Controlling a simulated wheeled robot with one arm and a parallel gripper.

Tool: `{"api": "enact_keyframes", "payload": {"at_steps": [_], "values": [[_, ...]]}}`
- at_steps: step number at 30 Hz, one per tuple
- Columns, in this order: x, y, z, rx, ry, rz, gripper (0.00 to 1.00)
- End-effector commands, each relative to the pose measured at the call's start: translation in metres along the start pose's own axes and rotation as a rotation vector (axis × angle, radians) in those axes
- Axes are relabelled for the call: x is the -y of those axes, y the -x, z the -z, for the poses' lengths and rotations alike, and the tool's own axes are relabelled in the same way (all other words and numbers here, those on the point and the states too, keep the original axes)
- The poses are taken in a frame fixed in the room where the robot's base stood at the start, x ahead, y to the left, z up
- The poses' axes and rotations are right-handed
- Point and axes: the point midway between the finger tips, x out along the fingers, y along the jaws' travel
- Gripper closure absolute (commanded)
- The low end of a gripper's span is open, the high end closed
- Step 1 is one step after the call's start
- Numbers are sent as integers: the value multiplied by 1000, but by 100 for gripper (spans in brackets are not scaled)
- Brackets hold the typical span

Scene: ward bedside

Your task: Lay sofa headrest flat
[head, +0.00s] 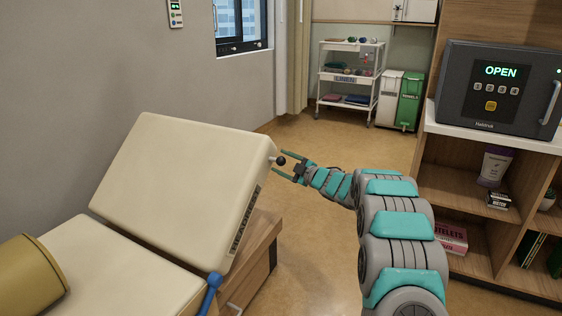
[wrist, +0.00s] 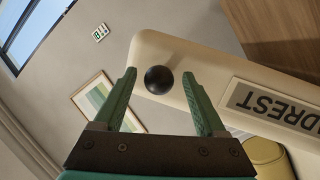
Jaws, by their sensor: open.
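The sofa headrest (head: 180,178) is a cream padded panel, tilted up at an angle from the flat seat (head: 115,262) in the head view. A label ending in "DREST" shows on its side in the wrist view (wrist: 275,105). A black ball knob (head: 281,160) sticks out near its upper right corner; it also shows in the wrist view (wrist: 158,79). My gripper (head: 284,165) is open, with its green fingers on either side of the knob. In the wrist view a gap shows between the knob and each finger.
A blue lever (head: 210,292) sits at the headrest's lower edge. A wooden cabinet (head: 262,250) stands beside the sofa. A tan bolster (head: 30,275) lies on the seat. A shelf with a safe (head: 497,88) reading "OPEN" is at right.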

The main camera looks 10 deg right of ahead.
Motion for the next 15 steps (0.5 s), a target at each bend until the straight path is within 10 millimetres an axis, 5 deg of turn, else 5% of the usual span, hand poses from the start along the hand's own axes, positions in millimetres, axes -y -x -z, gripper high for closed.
{"api": "enact_keyframes", "payload": {"at_steps": [12, 15], "values": [[-1, -9, 1, -1, 1, -2, 27], [-1, -9, 0, -1, 1, -2, 38]]}}
